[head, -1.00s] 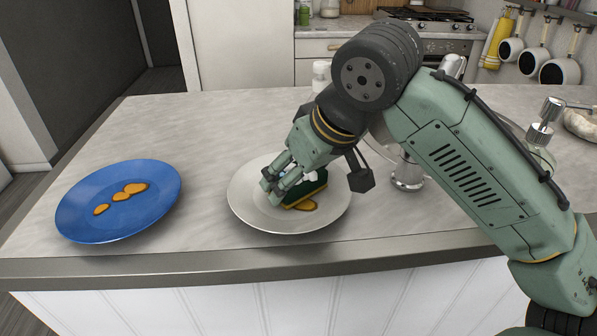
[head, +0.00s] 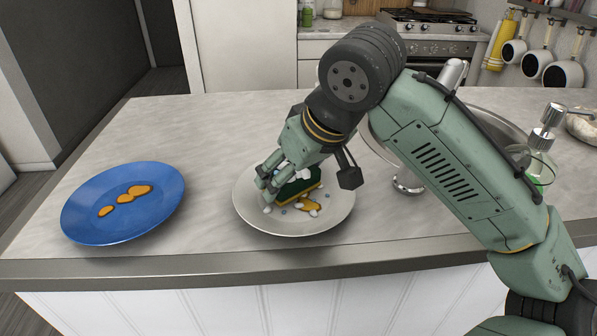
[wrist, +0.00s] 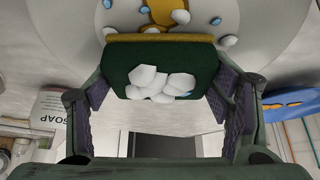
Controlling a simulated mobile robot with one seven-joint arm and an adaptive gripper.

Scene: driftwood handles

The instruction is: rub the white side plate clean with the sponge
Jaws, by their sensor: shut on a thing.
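The white side plate (head: 338,218) lies on the counter near its front edge, with an orange-brown stain (head: 311,204) and scattered white and blue suds on it. My gripper (head: 268,190) is over the plate, shut on a green and yellow sponge (head: 302,186). In the wrist view the sponge (wrist: 193,60) sits between both fingers, with white foam on its green face. Its yellow edge is at the plate, beside the stain (wrist: 168,12). The fingers hide part of the plate in the head view, and I cannot tell how firmly the sponge presses.
A blue plate (head: 85,213) with several orange-brown stains lies to the left on the counter (head: 215,125). A sink (head: 480,120) and a soap dispenser (head: 545,140) are to the right, behind my arm. The counter between the plates is clear.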

